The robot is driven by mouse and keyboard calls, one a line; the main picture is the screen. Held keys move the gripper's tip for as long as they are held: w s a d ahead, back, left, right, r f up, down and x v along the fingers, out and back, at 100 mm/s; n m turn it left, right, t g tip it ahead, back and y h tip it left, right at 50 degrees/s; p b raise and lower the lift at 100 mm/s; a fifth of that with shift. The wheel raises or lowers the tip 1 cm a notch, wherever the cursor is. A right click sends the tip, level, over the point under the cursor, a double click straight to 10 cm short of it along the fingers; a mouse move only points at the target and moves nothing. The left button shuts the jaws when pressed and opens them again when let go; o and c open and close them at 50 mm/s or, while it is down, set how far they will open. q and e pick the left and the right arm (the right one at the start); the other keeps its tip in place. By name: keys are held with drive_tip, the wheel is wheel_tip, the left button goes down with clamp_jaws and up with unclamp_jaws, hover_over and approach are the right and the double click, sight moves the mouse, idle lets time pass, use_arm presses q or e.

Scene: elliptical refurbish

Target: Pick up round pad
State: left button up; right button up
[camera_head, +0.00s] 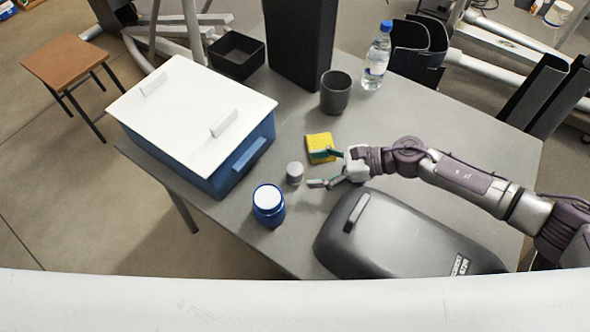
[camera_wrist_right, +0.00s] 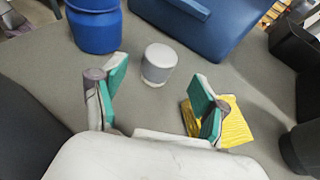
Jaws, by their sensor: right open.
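The round pad (camera_head: 294,173) looks like a small, short grey cylinder with a paler top, upright on the grey table between the blue jar and the sponge. It also shows in the right wrist view (camera_wrist_right: 158,64), just beyond the fingertips and roughly midway between them. My right gripper (camera_head: 318,168) is open and empty, with its fingers pointing at the pad, apart from it. Its green finger pads show in the right wrist view (camera_wrist_right: 158,84). My left gripper is not in view.
A yellow sponge (camera_head: 319,144) lies at one right finger, partly hidden by it in the wrist view. A blue jar (camera_head: 268,205) and a lidded blue box (camera_head: 195,110) stand left. A dark grey case (camera_head: 400,245) lies in front, and a dark cup (camera_head: 335,95) stands behind.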

sight(300, 169)
drive_tip(key=x, duration=0.1)
drive_tip(key=p+x, duration=0.1)
drive_tip(key=x, duration=0.2)
drive_tip(key=shift+a+r, duration=0.15)
drive_tip(key=shift+a, duration=0.35)
drive_tip(key=shift+w+a+f, duration=0.1)
drive_tip(key=shift+a+f, duration=0.15)
drive_tip(key=shift+a, duration=0.2)
drive_tip(key=shift+d, duration=0.1)
drive_tip(key=c, duration=1.1)
